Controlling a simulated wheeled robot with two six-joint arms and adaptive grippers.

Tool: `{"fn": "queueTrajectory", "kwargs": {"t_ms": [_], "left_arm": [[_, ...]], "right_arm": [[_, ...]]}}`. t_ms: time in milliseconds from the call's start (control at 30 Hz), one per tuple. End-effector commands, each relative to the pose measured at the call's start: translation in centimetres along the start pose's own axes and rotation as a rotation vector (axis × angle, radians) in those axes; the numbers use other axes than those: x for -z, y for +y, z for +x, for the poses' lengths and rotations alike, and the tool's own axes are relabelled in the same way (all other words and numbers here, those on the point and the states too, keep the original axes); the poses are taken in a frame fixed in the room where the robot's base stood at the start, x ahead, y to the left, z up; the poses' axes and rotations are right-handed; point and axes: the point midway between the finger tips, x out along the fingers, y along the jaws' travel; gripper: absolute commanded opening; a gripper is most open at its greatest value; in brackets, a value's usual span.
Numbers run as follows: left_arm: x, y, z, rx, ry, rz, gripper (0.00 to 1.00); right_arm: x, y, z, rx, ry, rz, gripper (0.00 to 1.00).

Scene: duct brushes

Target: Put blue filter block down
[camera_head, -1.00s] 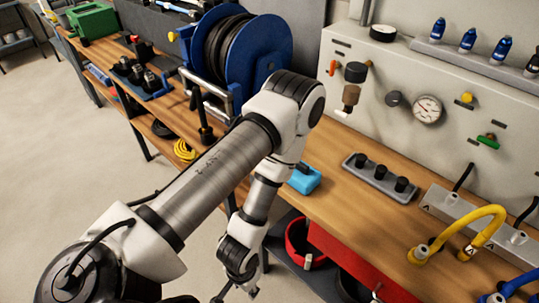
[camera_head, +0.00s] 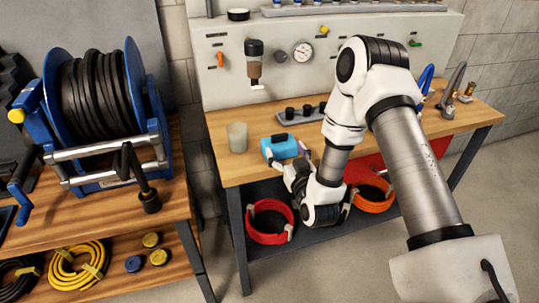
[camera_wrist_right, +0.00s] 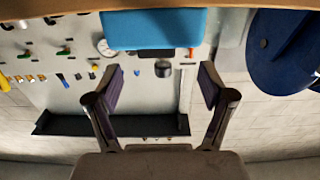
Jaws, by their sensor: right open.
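The blue filter block (camera_head: 279,149), with a dark top part, rests on the wooden bench (camera_head: 232,172) near its front edge. In the right wrist view the blue block (camera_wrist_right: 155,28) shows at the top, beyond the fingertips. My right gripper (camera_head: 296,160) is at the bench's front edge, just right of and in front of the block. The right wrist view shows its two fingers (camera_wrist_right: 161,88) spread apart with nothing between them. The arm's wrist hides part of the bench front. My left gripper is out of view.
A frosted cup (camera_head: 237,137) stands left of the block. A grey tray with black knobs (camera_head: 300,112) lies behind it. A large hose reel (camera_head: 100,100) stands on the left bench. A red hose coil (camera_head: 268,222) lies on the lower shelf.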

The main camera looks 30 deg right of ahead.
Motion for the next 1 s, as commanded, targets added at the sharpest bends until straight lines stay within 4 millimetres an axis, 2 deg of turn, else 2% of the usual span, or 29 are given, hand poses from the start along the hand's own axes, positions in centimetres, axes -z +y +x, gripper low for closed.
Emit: {"fn": "queueTrajectory", "kwargs": {"t_ms": [300, 400, 633, 667, 800, 833, 1000], "left_arm": [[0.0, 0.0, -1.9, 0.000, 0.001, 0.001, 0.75], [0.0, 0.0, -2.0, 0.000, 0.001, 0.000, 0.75], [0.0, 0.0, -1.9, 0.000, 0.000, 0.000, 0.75], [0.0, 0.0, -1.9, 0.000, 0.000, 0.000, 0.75], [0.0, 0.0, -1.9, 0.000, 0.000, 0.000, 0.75], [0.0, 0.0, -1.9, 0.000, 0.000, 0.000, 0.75], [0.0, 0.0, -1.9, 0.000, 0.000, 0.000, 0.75]], "right_arm": [[0.7, -0.2, 5.0, 0.002, -0.001, -0.003, 0.81], [0.4, -0.2, 6.4, 0.003, -0.004, -0.002, 0.81], [0.2, -0.2, 6.8, 0.003, -0.006, 0.000, 0.81], [0.2, -0.2, 6.8, 0.003, -0.006, 0.000, 0.74], [0.2, -0.2, 6.7, 0.003, -0.007, 0.000, 0.25], [0.2, -0.2, 6.7, 0.003, -0.007, 0.000, 0.16], [0.2, -0.2, 6.7, 0.003, -0.007, 0.000, 0.15]]}}
